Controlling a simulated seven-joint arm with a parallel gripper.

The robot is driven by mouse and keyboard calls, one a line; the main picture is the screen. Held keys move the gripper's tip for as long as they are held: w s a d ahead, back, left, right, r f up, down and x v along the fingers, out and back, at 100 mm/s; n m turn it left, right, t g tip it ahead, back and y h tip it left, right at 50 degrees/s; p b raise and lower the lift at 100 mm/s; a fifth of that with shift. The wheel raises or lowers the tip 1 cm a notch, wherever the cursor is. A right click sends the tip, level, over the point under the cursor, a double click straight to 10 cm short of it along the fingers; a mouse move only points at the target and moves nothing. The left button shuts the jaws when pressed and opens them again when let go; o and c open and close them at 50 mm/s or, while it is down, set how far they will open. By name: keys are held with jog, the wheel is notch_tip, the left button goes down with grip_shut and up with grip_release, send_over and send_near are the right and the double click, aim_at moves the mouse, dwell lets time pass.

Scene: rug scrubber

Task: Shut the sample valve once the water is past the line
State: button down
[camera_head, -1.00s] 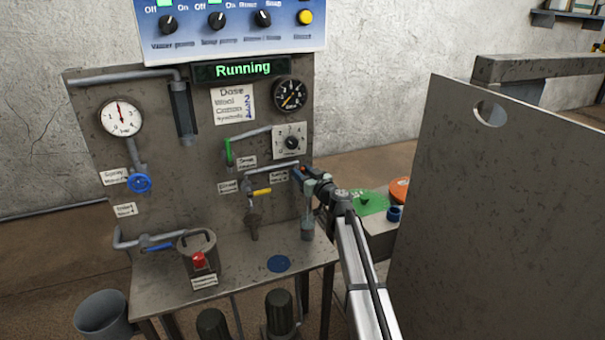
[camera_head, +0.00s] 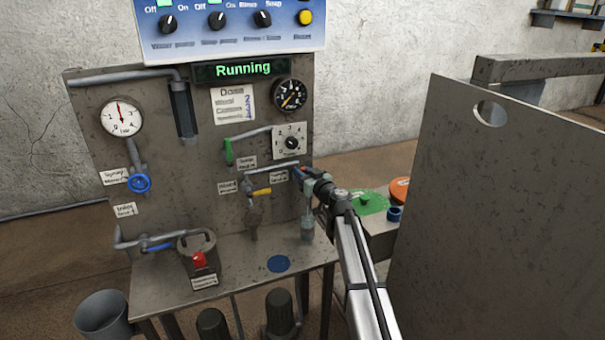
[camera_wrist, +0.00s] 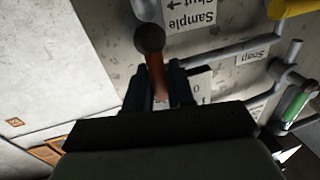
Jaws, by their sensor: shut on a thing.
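The sample valve's red-brown handle (camera_wrist: 157,75) shows in the wrist view, with a dark round hub at its upper end. My gripper (camera_wrist: 160,92) is shut on this handle, one dark finger on each side. In the head view my gripper (camera_head: 308,176) is at the right edge of the panel and hides most of the valve. The sample label (camera_wrist: 190,14) with "Shut" and an arrow is beside the hub, upside down. A sample container (camera_head: 307,229) stands below the valve outlet. Its water level and line are too small to read.
A yellow-handled valve (camera_head: 262,191) and a green-handled valve (camera_head: 228,151) are left of my gripper. A red-knobbed pot (camera_head: 198,260) stands on the metal shelf. A large grey plate (camera_head: 500,210) fills the right. The display (camera_head: 242,69) reads "Running".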

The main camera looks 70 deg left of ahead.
jog(key=shift+w, duration=0.1)
jog(key=w+f+m+t+y, duration=0.1)
jog(key=w+f+m, duration=0.1)
jog(key=m, duration=0.8)
jog(key=w+f+m+t+y, duration=0.1)
jog(key=w+f+m+t, duration=0.1)
jog(key=m, duration=0.8)
jog(key=shift+w+f+y, duration=0.15)
jog(key=shift+f+y, duration=0.15)
jog(key=c, duration=1.1)
grip_release()
jog(key=shift+c, duration=0.2)
jog(key=d+f, duration=0.2)
jog(key=d, duration=1.1)
jog(key=shift+d+f, duration=0.3)
jog(key=shift+f, duration=0.05)
